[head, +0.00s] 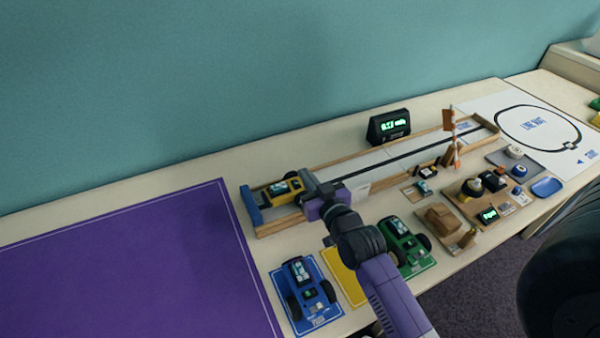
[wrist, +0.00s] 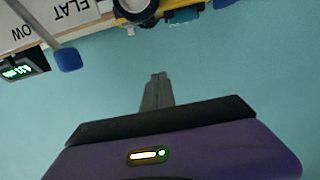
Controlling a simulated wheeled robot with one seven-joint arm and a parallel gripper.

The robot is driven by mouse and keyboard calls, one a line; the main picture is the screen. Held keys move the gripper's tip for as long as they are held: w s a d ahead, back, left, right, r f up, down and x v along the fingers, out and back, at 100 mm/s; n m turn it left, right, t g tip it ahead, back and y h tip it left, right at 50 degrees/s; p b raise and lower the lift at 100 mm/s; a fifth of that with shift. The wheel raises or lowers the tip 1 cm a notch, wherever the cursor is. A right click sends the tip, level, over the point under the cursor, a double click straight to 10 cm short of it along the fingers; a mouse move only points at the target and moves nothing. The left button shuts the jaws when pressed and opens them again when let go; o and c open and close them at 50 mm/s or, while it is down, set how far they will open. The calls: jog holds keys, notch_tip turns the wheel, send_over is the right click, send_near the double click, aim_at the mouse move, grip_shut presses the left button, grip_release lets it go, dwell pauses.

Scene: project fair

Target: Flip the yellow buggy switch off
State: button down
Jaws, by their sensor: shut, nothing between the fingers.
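The yellow buggy (head: 284,188) sits in the left end of the wooden-walled track, beside the blue end block (head: 251,206). Yellow bodywork (wrist: 184,18) and a dark wheel (wrist: 137,9) show at the top edge of the wrist view, cut off by the frame. I cannot make out its switch or the switch's position. My gripper (head: 306,177) is just right of the buggy in the head view and partly overlaps the track. In the wrist view my gripper (wrist: 158,77) has its fingers together, empty, in front of the teal wall and apart from the buggy.
A black display (head: 388,126) with green digits stands behind the track. A blue buggy (head: 308,283) and a green buggy (head: 403,246) stand on mats in front. Small parts and trays crowd the right. The purple mat (head: 120,270) at left is bare.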

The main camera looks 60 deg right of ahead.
jog(key=shift+s+a+r, duration=0.4)
jog(key=shift+s+a, duration=0.15)
jog(key=shift+s, duration=0.15)
jog(key=shift+s+a+r, duration=0.4)
jog(key=shift+s+a, duration=0.1)
jog(key=shift+s, duration=0.15)
jog(key=s+a+r+n+t+y, duration=0.2)
jog(key=s+a, duration=0.1)
jog(key=a, duration=0.5)
jog(key=s+a+r+n+t+y, duration=0.1)
jog(key=s+a+r, duration=0.15)
jog(key=a, duration=0.45)
jog(key=s+a+f+n+g+y, duration=0.1)
jog(key=s+a+n+y, duration=0.3)
jog(key=s+a, duration=0.9)
jog(key=a+y, duration=0.1)
jog(key=y, duration=0.2)
jog(key=shift+a+f+g, duration=0.25)
jog(key=shift+f+g, duration=0.05)
jog(key=shift+f, duration=0.05)
